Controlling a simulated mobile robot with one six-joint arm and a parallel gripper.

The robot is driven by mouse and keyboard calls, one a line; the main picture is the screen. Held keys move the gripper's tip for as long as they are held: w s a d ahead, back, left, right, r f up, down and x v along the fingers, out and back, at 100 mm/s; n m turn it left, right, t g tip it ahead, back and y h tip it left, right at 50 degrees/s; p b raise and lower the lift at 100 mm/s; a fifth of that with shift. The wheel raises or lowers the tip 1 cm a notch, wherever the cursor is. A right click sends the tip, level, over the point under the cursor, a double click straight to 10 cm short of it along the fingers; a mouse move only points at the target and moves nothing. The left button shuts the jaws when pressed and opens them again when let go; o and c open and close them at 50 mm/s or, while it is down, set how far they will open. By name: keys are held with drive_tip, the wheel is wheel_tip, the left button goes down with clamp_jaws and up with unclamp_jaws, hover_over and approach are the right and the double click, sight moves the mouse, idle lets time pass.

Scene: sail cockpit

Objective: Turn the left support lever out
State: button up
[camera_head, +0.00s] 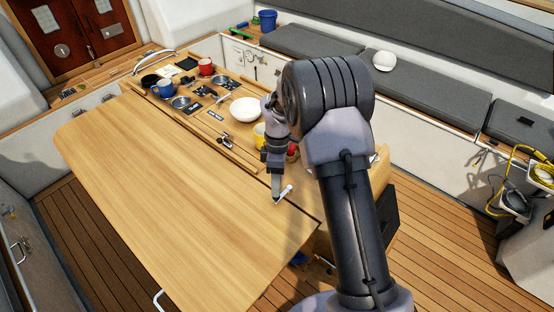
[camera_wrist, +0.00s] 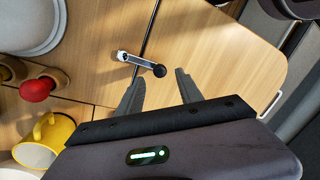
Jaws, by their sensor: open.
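A silver support lever with a black knob shows in the wrist view (camera_wrist: 140,64). It lies flat across the dark seam between the table middle and the leaf, its knob on the leaf side. In the head view this lever (camera_head: 285,192) is at my gripper's tips, its knob end partly covered. Another lever (camera_head: 226,142) lies farther up-left in the head view, beside the seam on the middle part. My gripper (camera_head: 276,200) is open and empty. In the wrist view its two fingers (camera_wrist: 155,90) point at the lever, the knob just beyond the gap. I cannot tell contact.
A yellow mug (camera_wrist: 45,140) and a red-topped mill (camera_wrist: 37,90) stand close beside my gripper. A white bowl (camera_head: 245,109), blue mug (camera_head: 164,88) and red mug (camera_head: 206,66) stand farther off. The leaf (camera_head: 170,180) is clear.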

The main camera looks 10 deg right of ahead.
wheel_tip(320, 180, up, 13)
drive_tip(key=w+p, duration=0.2)
drive_tip(key=shift+w+d, duration=0.2)
drive_tip(key=shift+d, duration=0.2)
drive_tip(key=shift+r, duration=0.1)
drive_tip(key=s+a+r+m+t+b, duration=0.2)
drive_tip(key=s+r+m+t+b, duration=0.15)
drive_tip(key=s+m+b, duration=0.75)
drive_tip(key=s+f+m+t+b, duration=0.1)
drive_tip(key=s+f+m+b, duration=0.1)
drive_tip(key=s, duration=0.3)
drive_tip(key=s+a+f+m+t+b, duration=0.1)
drive_tip(key=s+f+m+t+b, duration=0.1)
drive_tip(key=s, duration=0.4)
drive_tip(key=s+f+m+t+y+b, duration=0.1)
drive_tip(key=s+f+m+b, duration=0.2)
drive_tip(key=s+f+b, duration=0.1)
drive_tip(key=shift+s+a+m+b, duration=0.35)
drive_tip(key=shift+s+b, duration=0.3)
drive_tip(key=shift+s, duration=0.2)
